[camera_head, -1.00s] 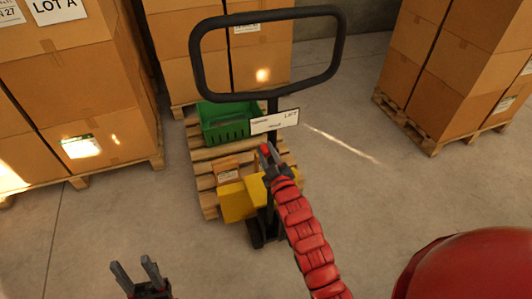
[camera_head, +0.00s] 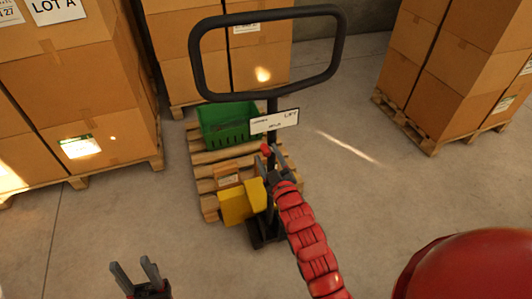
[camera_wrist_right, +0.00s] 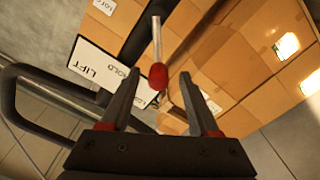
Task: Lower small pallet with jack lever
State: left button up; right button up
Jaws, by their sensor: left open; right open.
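The pallet jack stands in the middle, with a black loop handle (camera_head: 337,50) on a dark post and a yellow body (camera_head: 236,206). Its lever has a red knob (camera_wrist_right: 158,77) on a metal rod, which lies between the open fingers of my right gripper (camera_wrist_right: 152,98) in the right wrist view. I cannot tell whether the fingers touch it. A white label (camera_head: 274,121) with LIFT on it sits on the post just above. My left gripper (camera_head: 134,270) is open and empty at lower left.
Stacked cartons (camera_head: 85,80) on a pallet stand at the left. More cartons (camera_head: 455,75) stand on a pallet (camera_head: 405,120) at the right, and another stack (camera_head: 262,65) is behind the jack. The concrete floor (camera_head: 390,200) at the right is clear.

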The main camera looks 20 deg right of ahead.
jog(key=s, duration=1.5)
jog(key=shift+s+d, duration=0.2)
jog(key=shift+s, duration=0.15)
